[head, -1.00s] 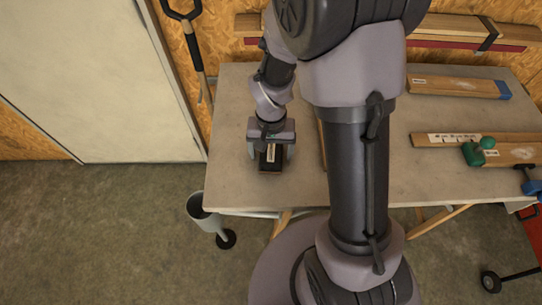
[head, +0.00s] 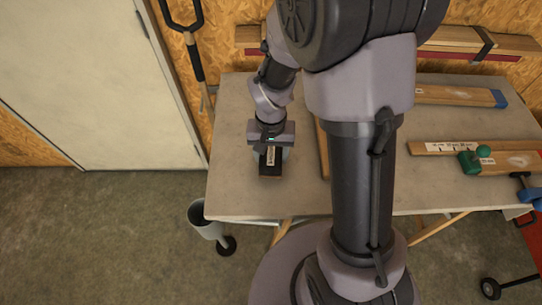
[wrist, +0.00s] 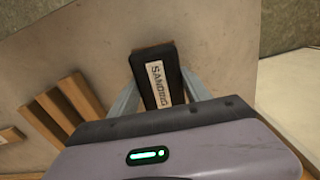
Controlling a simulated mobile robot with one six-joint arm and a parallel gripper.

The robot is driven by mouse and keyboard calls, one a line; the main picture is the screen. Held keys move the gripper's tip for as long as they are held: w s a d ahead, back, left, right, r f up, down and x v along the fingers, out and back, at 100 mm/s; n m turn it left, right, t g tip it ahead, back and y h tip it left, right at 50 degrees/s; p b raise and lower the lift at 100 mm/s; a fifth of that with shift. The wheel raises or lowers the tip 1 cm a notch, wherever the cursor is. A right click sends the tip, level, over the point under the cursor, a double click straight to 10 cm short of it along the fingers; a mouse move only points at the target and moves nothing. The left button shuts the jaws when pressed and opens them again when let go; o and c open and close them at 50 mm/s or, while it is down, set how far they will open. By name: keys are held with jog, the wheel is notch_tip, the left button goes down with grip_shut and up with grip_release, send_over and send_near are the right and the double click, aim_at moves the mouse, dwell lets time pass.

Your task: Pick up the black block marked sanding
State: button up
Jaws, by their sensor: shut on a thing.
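The black sanding block (wrist: 151,60) shows in the wrist view with a white label reading "SANDING" and a brown edge at its far end. My gripper (wrist: 158,98) is shut on it, with one grey finger against each long side. In the head view the black block (head: 270,168) shows below my gripper (head: 271,152), over the left part of the grey table (head: 232,195). I cannot tell whether the block touches the tabletop or is just above it. The block's near end is hidden behind the gripper body in the wrist view.
A grey bin (head: 205,222) stands on the floor by the table's left front corner. The tabletop left of my gripper is clear.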

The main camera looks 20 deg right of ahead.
jog(key=s+d, duration=0.2)
jog(key=s+d+r+p, duration=0.1)
jog(key=s, duration=0.2)
jog(key=s+d, duration=0.2)
jog(key=s, duration=0.1)
jog(key=shift+s+d+r, duration=0.15)
jog(key=shift+d+r, duration=0.2)
jog(key=s+d+b, duration=0.2)
jog(key=s, duration=0.1)
jog(key=shift+d+f+b, duration=0.15)
jog(key=shift+f+b, duration=0.25)
jog(key=s+b, duration=0.1)
jog(key=b, duration=0.3)
jog(key=shift+d+r, duration=0.15)
jog(key=shift+d, duration=0.25)
jog(key=shift+s+d+r+b, duration=0.15)
jog(key=shift+s+r+b, duration=0.1)
jog(key=shift+s+b, duration=0.3)
jog(key=shift+r, duration=0.15)
